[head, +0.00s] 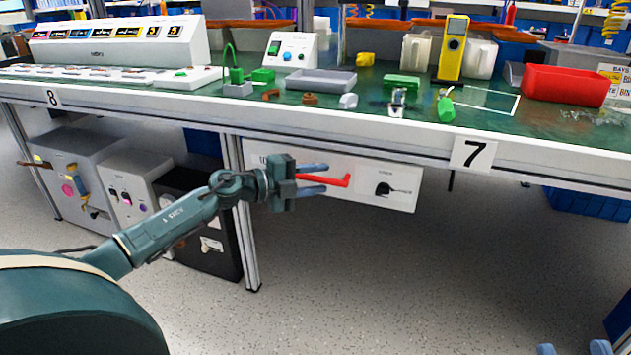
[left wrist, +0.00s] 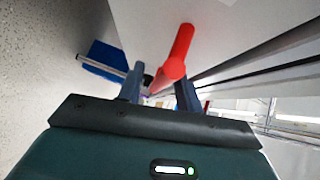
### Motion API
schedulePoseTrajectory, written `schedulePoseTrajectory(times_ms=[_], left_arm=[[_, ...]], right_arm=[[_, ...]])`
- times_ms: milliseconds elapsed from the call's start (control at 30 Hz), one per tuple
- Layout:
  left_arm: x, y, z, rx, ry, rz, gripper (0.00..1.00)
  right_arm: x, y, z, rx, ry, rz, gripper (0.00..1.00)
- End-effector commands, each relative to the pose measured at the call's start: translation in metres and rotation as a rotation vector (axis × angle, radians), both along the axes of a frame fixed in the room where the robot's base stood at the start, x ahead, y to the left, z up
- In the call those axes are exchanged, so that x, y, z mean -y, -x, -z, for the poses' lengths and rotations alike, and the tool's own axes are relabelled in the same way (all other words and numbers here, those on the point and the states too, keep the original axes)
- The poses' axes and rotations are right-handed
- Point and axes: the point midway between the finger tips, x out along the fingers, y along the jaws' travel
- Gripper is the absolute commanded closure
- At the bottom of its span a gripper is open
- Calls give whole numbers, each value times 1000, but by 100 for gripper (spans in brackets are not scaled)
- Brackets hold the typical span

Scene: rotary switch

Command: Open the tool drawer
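The drawer is a white panel (head: 402,200) under the table, with a red L-shaped handle (head: 340,181) on its front and a black rotary knob to the right. My left gripper (head: 320,181) is open at the handle, coming from the left. In the left wrist view the red handle (left wrist: 181,50) shows ahead, its rounded end between the directions of the two spread fingers (left wrist: 160,88). I cannot tell whether a finger touches it. Two fingertips of my right gripper (head: 573,348) show apart at the bottom right edge of the head view; the rest is out of frame.
The table edge (head: 360,142) runs just above the drawer and my left gripper. A table leg (head: 243,220) and grey and black boxes (head: 205,235) stand to the left below. The floor (head: 400,285) in front is clear.

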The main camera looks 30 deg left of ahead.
Motion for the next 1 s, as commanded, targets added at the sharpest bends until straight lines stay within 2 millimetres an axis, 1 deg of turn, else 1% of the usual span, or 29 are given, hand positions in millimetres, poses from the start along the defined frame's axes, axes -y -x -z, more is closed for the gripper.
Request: schedulePoseTrajectory(times_ms=[267, 367, 700, 1000], left_arm=[[1, -1, 0, 0, 0, 0, 65], [1, -1, 0, 0, 0, 0, 71], [1, -1, 0, 0, 0, 0, 99], [1, -1, 0, 0, 0, 0, 100]], right_arm=[[0, 0, -2, 12, 7, -2, 64], [0, 0, -2, 10, 8, -2, 64], [0, 0, 0, 4, 8, -1, 64], [0, 0, 0, 3, 8, -1, 64]])
